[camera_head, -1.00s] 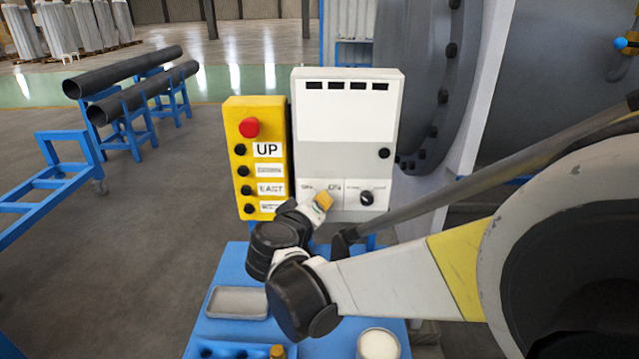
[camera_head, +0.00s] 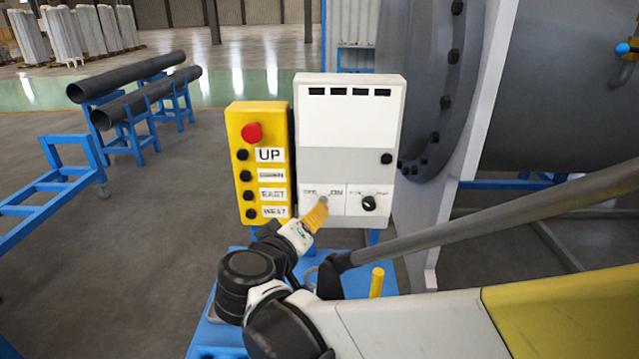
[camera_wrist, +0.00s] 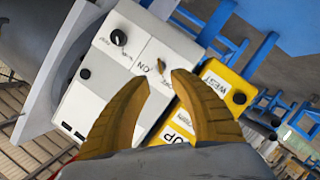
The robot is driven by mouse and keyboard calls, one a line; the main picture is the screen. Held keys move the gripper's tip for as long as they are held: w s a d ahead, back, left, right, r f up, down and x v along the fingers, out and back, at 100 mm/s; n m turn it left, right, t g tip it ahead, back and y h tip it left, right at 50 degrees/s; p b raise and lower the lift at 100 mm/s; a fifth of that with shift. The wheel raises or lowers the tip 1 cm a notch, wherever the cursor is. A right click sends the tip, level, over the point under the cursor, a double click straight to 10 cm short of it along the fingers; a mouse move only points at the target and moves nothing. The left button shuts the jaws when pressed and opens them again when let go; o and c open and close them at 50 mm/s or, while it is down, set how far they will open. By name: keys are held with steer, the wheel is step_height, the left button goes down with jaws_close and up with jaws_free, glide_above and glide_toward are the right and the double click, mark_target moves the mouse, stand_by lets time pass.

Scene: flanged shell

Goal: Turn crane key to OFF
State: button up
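The grey control box (camera_head: 347,120) stands upright, with OFF and ON labels on its lower left panel. The crane key, a small brownish piece (camera_wrist: 159,66), shows beside the ON label in the wrist view, beyond my fingertips. In the head view my fingers largely cover the key area. My gripper (camera_head: 317,213) is in front of that lower left panel. In the wrist view my gripper (camera_wrist: 160,77) has its two yellow-orange fingers spread apart, with nothing between them. The key's exact pointing direction is too small to tell.
A yellow pendant box (camera_head: 262,165) with a red button (camera_head: 252,132) stands close left of the control box. A black knob (camera_head: 369,203) is on the lower right panel. A yellow post (camera_head: 377,282) rises from the blue stand (camera_head: 222,310). A large flanged shell (camera_head: 545,90) is at right.

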steer(key=shift+v, duration=1.8)
steer(key=s+d+f+m+g, duration=0.1)
steer(key=s+d+f+g, duration=0.2)
steer(key=d, duration=0.6)
steer(key=s+d+f+m+g, duration=0.2)
steer(key=s+d, duration=0.1)
steer(key=d, duration=0.5)
steer(key=s+d+f+m+g+y, duration=0.2)
steer(key=s+d+f+y, duration=0.1)
steer(key=s, duration=0.7)
steer(key=shift+d+m+y, duration=0.4)
steer(key=shift+d+y, duration=0.4)
steer(key=shift+d, duration=0.25)
